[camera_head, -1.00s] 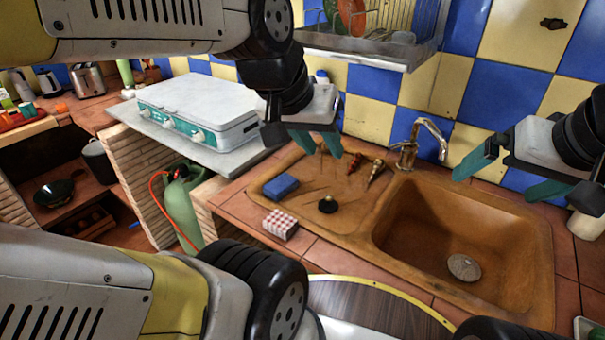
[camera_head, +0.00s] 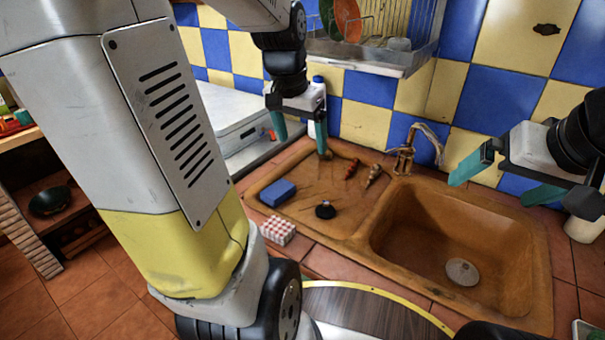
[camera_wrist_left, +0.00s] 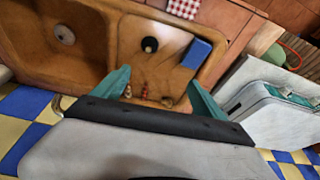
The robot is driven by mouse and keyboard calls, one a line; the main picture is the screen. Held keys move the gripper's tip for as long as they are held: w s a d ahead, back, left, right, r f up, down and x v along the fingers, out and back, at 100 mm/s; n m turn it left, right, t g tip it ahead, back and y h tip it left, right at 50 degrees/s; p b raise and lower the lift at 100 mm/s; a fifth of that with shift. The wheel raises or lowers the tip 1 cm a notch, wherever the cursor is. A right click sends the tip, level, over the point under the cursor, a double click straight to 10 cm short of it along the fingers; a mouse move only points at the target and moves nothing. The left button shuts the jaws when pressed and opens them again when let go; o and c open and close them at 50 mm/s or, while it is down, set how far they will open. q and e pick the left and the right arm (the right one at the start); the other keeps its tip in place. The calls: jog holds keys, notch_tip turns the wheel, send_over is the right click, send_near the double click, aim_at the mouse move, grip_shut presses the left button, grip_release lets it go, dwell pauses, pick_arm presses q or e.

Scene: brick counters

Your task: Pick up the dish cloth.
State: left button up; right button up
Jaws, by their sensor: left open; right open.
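The dish cloth (camera_head: 278,230) looks like a small folded red-and-white checked block on the tiled counter, at the front left edge of the sink unit. It also shows at the top edge of the left wrist view (camera_wrist_left: 184,8), partly cut off. My left gripper (camera_head: 300,134) is open and empty above the back left of the drainboard, behind the cloth and apart from it. Its teal fingers (camera_wrist_left: 157,82) are spread in the left wrist view. My right gripper (camera_head: 502,183) is open and empty above the right of the sink, far from the cloth.
A blue sponge (camera_head: 277,193) and a dark drain plug (camera_head: 325,210) lie on the drainboard, near the cloth. The tap (camera_head: 408,153) rises behind the basin (camera_head: 430,270). A dish rack (camera_head: 372,55) hangs above.

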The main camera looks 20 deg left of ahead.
pick_arm(q)
jog(key=w+a+f+g, duration=0.2)
jog(key=w+a+f, duration=0.3)
jog(key=f, duration=0.1)
jog(key=m+g, duration=0.1)
jog(key=m, duration=0.1)
send_near(278, 189)
jog(key=shift+s+d+f+y, duration=0.1)
jog(key=shift+d+f+y, duration=0.2)
jog(key=shift+d, duration=0.1)
jog(key=shift+a+f, duration=0.2)
jog(key=shift+f, duration=0.5)
jog(key=f, duration=0.6)
jog(key=shift+w+f, duration=0.35)
jog(key=shift+f, duration=0.05)
jog(key=c, duration=1.4)
notch_tip(278, 189, up, 10)
jog(key=shift+r, duration=0.1)
